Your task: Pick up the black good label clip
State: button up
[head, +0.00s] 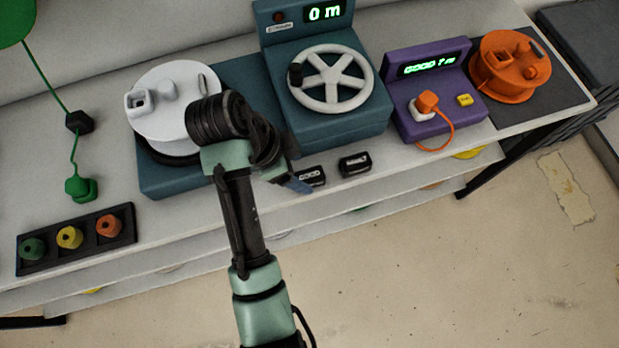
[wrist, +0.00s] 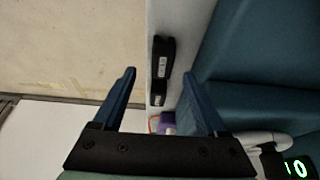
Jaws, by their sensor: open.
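The black good label clip (head: 311,176) lies near the front edge of the bench, its white label reading GOOD. In the wrist view it is the upper, larger dark clip (wrist: 162,57), between and just beyond my fingertips. A second black clip (head: 354,164) lies to its right; its label is too small to read. It shows below the first in the wrist view (wrist: 158,93). My gripper (head: 298,184) is open and empty, close to the left side of the good clip in the head view. Its two blue fingers (wrist: 159,74) are spread wide, one on each side.
The teal winding machine (head: 335,125) stands just behind the clips, with a white spool (head: 165,125) at left. A purple tester (head: 430,92) and orange spool (head: 508,68) stand right. A black tray (head: 75,240) of colored plugs lies front left. The bench edge is close.

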aim_at(309, 176)
jog(key=shift+x, duration=2.95)
jog(key=shift+w, duration=0.15)
grip_shut()
